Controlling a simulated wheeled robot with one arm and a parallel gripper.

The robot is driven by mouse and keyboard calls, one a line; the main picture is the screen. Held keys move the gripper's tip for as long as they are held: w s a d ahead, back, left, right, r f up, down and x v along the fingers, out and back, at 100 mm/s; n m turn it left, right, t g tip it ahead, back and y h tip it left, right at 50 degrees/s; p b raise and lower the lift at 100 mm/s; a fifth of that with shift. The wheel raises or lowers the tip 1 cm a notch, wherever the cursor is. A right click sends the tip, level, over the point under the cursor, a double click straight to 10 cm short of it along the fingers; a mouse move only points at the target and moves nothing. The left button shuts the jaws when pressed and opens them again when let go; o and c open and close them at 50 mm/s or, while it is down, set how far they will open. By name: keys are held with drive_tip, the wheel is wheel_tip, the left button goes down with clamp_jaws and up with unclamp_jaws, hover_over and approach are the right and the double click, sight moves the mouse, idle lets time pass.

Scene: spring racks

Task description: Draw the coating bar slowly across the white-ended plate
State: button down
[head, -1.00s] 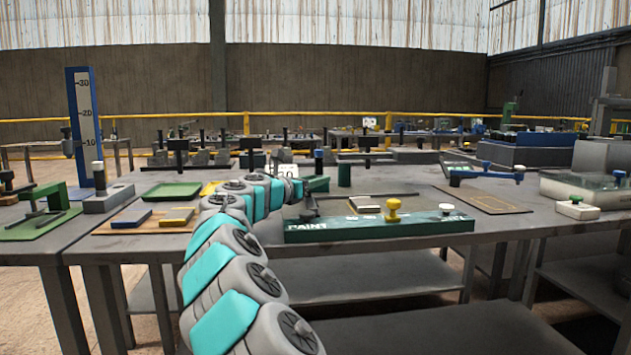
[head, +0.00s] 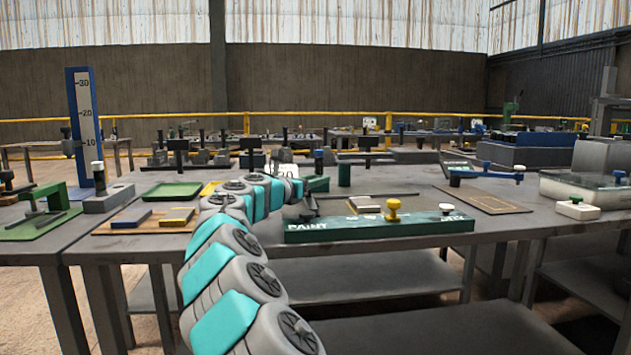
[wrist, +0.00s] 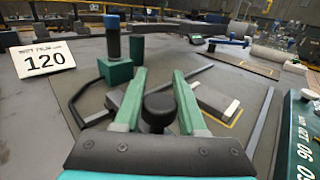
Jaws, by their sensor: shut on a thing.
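My gripper (wrist: 157,100) has its green fingers shut on a dark round knob (wrist: 158,108), which looks like the handle of the coating bar. The rest of the bar is mostly hidden by the fingers and palm in the wrist view. A flat grey plate with a white end (wrist: 222,103) lies just right of the right finger. In the head view my gripper (head: 308,197) is low over the table, left of the pale end of a plate (head: 366,204). I cannot tell whether the bar touches the plate.
A green box marked PAINT (head: 375,228) with a yellow knob (head: 393,208) lies along the front edge. A green block with a blue-topped post (wrist: 113,45) and a sign reading 120 (wrist: 43,59) stand beyond the gripper. A tan-outlined mat (head: 485,199) lies right.

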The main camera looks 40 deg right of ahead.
drive_tip(key=shift+d, duration=0.1)
idle(0.3)
drive_tip(key=shift+s+d+r+p, duration=0.15)
drive_tip(key=shift+s+d+p, duration=0.2)
drive_tip(key=shift+d, duration=0.2)
drive_tip(key=shift+s+d+p, duration=0.2)
drive_tip(key=shift+s+d, duration=0.25)
drive_tip(key=shift+d, duration=0.25)
drive_tip(key=shift+s+d+p, duration=0.2)
drive_tip(key=shift+s+d, duration=0.25)
drive_tip(key=shift+d, duration=0.25)
drive_tip(key=shift+c, duration=2.4)
unclamp_jaws()
drive_tip(key=shift+a, duration=0.1)
drive_tip(key=shift+v, duration=3.8)
